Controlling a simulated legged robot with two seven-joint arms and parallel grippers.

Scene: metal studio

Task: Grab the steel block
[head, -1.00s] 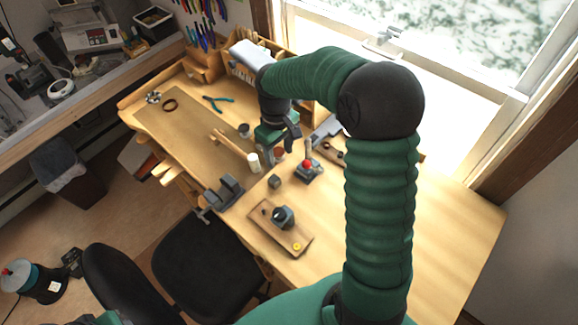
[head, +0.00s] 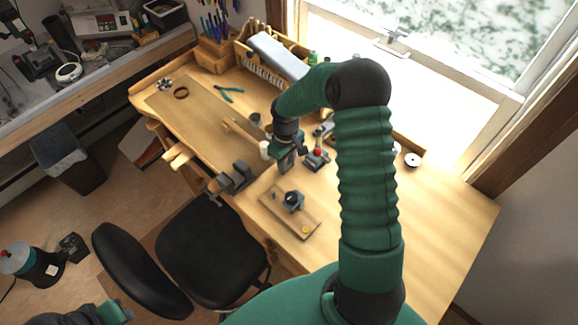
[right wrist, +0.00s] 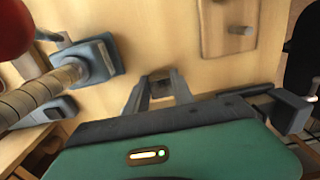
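The steel block (right wrist: 160,84) is a small grey cube on the wooden bench, seen between the fingertips of my right gripper (right wrist: 159,88) in the right wrist view. The fingers stand apart on either side of it. I cannot tell whether they touch it. In the head view my right gripper (head: 284,165) points down at the bench, and the block is hidden behind it. Part of my left arm (head: 110,313) shows at the bottom left edge of the head view; its fingers cannot be made out.
A small tool with a red knob (head: 317,156) stands close to the right of my right gripper. A wooden board (head: 284,222) lies nearer the front, a grey vise (head: 232,177) at the left edge.

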